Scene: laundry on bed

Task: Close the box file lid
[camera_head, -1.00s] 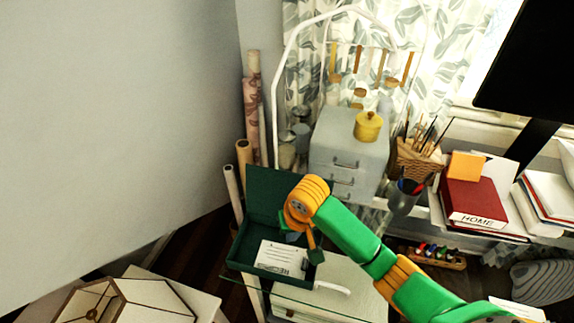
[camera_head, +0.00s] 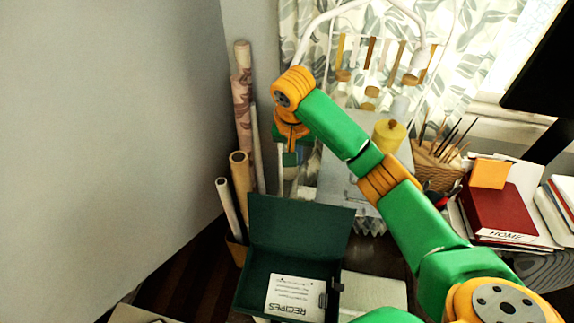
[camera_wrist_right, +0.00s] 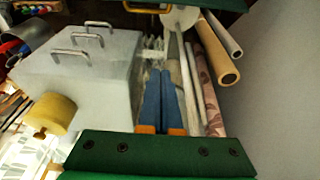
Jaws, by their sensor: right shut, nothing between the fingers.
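The dark green box file (camera_head: 250,285) sits low in the head view, with its lid (camera_head: 300,228) standing open at the back. A white card marked RECIPES (camera_head: 294,295) lies inside. My right gripper (camera_head: 289,172) points down behind and above the raised lid, apart from it in the picture. In the right wrist view its blue fingers (camera_wrist_right: 163,78) are together with nothing between them. A dark green edge (camera_wrist_right: 225,4) at the top of that view may be part of the box file. My left gripper is not in view.
A grey drawer unit (camera_wrist_right: 85,75) with a yellow pot (camera_head: 390,135) stands beside my right gripper. Rolled tubes (camera_head: 241,185) lean by the wall at left. A pencil basket (camera_head: 436,168) and a red book (camera_head: 500,205) are to the right.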

